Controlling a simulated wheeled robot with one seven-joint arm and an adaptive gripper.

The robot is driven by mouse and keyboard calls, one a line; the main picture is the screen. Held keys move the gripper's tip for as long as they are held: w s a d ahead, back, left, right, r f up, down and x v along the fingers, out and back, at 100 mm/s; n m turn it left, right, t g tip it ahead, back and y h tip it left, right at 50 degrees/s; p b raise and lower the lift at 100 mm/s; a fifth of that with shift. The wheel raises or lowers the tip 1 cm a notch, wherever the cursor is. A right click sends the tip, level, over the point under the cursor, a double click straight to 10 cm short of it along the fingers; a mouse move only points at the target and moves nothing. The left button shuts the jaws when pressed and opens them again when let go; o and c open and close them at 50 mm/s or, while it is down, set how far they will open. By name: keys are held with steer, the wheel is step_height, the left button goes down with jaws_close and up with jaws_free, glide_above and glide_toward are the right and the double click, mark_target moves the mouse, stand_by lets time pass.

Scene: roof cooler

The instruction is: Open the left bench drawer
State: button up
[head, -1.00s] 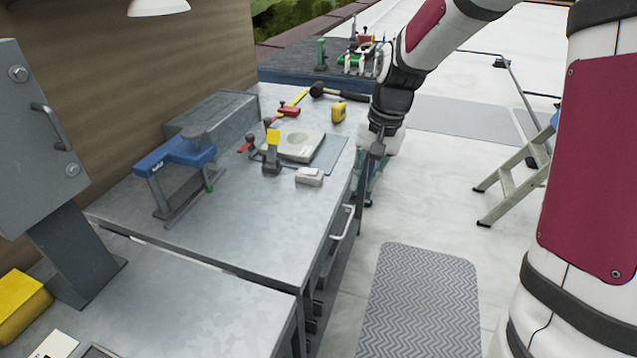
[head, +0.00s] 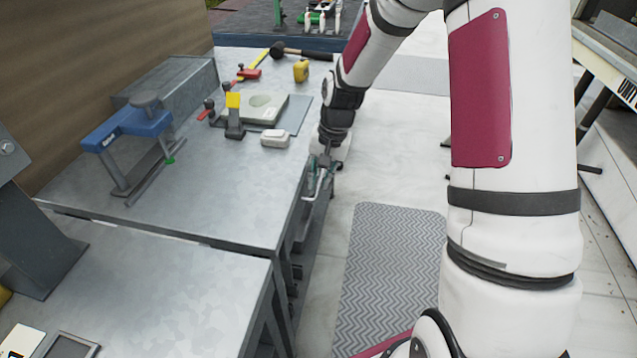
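The grey metal bench (head: 215,190) runs along the left of the head view. Its drawer front (head: 314,226) lies below the right edge of the top, seen at a steep angle. The bar handle is largely hidden by my gripper. My gripper (head: 316,188) points down beside the bench's right edge, with its fingers at the drawer handle. Whether the fingers touch or close around the handle is too small to tell. I see no clear gap between drawer and bench.
A ribbed grey mat (head: 390,270) covers the floor to the right.

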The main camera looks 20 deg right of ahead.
steer(key=shift+a+f, duration=0.15)
steer(key=shift+f, duration=0.7)
steer(key=shift+c, duration=0.3)
jaws_close()
steer(key=s+d+p, duration=0.3)
steer(key=s+d, duration=0.2)
steer(key=d, duration=0.3)
steer(key=s+d+p, duration=0.3)
steer(key=s+d, duration=0.3)
steer(key=d, duration=0.3)
steer(key=shift+s+r, duration=0.15)
steer(key=shift+s, duration=0.05)
steer(key=shift+o, duration=0.3)
jaws_free()
steer(key=shift+f, duration=0.2)
steer(key=shift+r, duration=0.1)
